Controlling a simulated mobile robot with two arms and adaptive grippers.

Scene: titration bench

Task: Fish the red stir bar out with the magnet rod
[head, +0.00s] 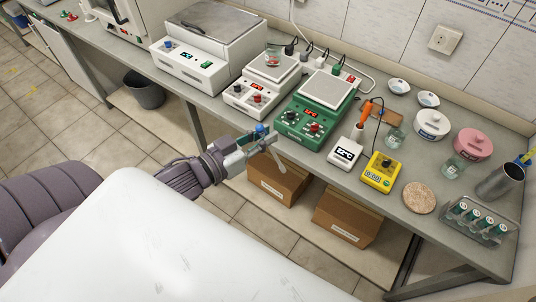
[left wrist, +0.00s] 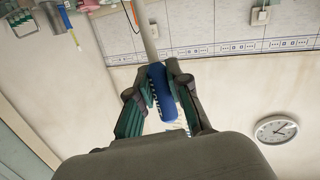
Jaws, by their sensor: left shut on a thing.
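My left gripper (head: 250,140) is shut on the blue handle (head: 261,129) of the magnet rod, in front of the bench's front edge. In the left wrist view the blue handle (left wrist: 161,92) sits between the two fingers of the left gripper (left wrist: 158,88), and the pale rod (left wrist: 143,30) extends away from it. A small glass vessel (head: 272,58) with something reddish in it stands on the white stirrer's plate; I cannot tell for certain that this is the red stir bar. My right gripper is not in view.
A green hotplate (head: 306,120) and a white stirrer (head: 250,98) stand on the bench near the gripper. A yellow timer (head: 382,172), an orange-handled probe on a white meter (head: 345,152), glass beakers (head: 395,137) and a vial rack (head: 480,220) stand right.

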